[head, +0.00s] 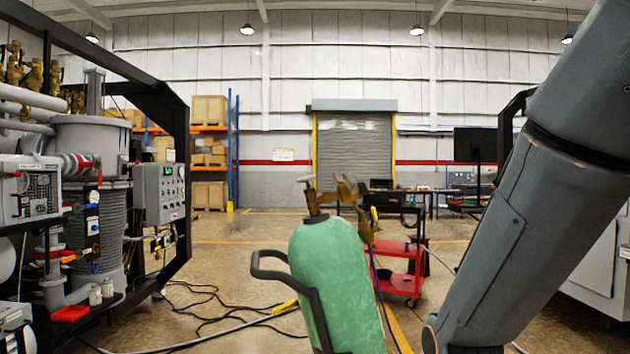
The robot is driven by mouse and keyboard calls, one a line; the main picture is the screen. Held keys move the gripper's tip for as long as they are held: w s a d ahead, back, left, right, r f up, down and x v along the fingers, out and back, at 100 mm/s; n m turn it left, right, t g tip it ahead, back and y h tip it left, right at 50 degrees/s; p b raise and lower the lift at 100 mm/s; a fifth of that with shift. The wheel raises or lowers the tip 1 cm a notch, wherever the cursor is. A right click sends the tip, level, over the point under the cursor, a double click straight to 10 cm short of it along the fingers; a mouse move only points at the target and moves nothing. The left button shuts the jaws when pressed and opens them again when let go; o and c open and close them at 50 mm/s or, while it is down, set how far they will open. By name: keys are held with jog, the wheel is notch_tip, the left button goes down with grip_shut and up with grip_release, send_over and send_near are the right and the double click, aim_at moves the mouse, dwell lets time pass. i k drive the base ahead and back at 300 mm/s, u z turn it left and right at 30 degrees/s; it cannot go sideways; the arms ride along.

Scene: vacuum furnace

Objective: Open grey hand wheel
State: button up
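A small grey hand wheel (306,179) sits at the top of a brass valve stem (313,201) on a green gas cylinder (338,270). The cylinder stands upright in a dark hand cart (270,268), near the middle of the head view. The wheel is seen almost edge-on, so how far it is turned cannot be told. Brass fittings (345,190) show just right of the wheel. My grey arm fills the right side of the view, but my gripper is outside the picture.
A furnace unit with pipes and a control box (160,193) stands at the left inside a black frame. A red cart (407,271) stands behind the cylinder. Cables (215,303) and a hose lie on the floor. Open floor (262,225) extends behind.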

aim_at(313, 177)
jog(key=u, duration=0.5)
jog(key=i, duration=0.95)
jog(key=u, duration=0.7)
